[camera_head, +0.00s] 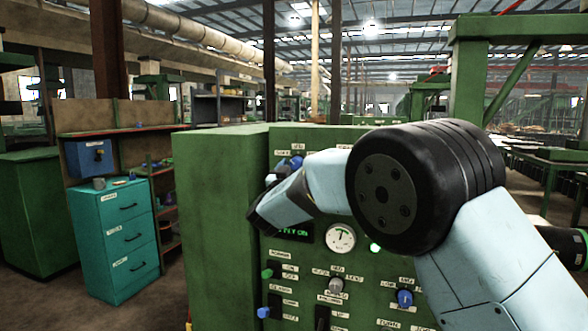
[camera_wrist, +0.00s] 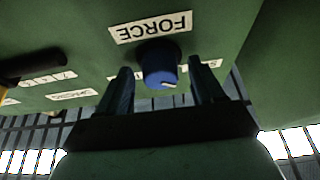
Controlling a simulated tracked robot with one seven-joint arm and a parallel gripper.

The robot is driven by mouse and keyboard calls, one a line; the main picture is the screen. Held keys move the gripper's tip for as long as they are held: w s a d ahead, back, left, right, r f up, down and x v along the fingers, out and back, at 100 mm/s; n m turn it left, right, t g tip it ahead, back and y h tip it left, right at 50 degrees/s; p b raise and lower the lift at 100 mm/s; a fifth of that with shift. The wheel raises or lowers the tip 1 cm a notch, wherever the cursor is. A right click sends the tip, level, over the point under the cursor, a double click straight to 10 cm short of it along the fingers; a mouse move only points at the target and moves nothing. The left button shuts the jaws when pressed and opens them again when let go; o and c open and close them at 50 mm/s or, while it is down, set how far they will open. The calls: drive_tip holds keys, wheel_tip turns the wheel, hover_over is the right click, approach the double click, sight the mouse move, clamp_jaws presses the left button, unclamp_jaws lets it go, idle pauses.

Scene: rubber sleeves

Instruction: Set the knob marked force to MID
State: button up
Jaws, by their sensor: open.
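The force knob (camera_wrist: 158,62) is round and blue, beside a FORCE label (camera_wrist: 150,27) that reads upside down in the wrist view. A pale mark shows low on the knob's face, slightly right of its middle. My gripper (camera_wrist: 161,70) is open, one finger on each side of the knob; I cannot tell whether either touches it. Position labels are partly hidden by the fingers, and MID cannot be read there. In the head view a blue knob (camera_head: 297,162) shows near the panel top, beside my arm; my fingertips cannot be made out.
The green panel (camera_head: 222,230) also carries a dial gauge (camera_head: 341,238), a grey knob (camera_head: 336,285), another blue knob (camera_head: 405,298) and a green lit lamp (camera_head: 375,247). A black bar-like part (camera_wrist: 30,66) juts out at left in the wrist view. A teal drawer cabinet (camera_head: 115,240) stands left.

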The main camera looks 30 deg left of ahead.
drive_tip(key=shift+c, duration=0.3)
drive_tip(key=c, duration=1)
drive_tip(key=shift+o, duration=0.2)
drive_tip(key=shift+m, duration=0.4)
drive_tip(key=m+h, duration=0.2)
drive_tip(key=m, duration=0.1)
drive_tip(key=m+h, duration=0.1)
drive_tip(key=m, duration=0.2)
drive_tip(key=shift+a+h, duration=0.15)
drive_tip(key=shift+h, duration=0.25)
drive_tip(key=shift+a+m+g+h, duration=0.15)
drive_tip(key=shift+m+h, duration=0.35)
drive_tip(key=shift+m, duration=0.65)
drive_tip(key=shift+d+m+g+h, duration=0.15)
drive_tip(key=shift+m+h, duration=0.35)
drive_tip(key=shift+m, duration=0.7)
drive_tip(key=shift+a+m+g+h, duration=0.15)
drive_tip(key=shift+m+h, duration=0.35)
drive_tip(key=shift+m, duration=0.65)
drive_tip(key=shift+f, duration=0.1)
drive_tip(key=o, duration=1)
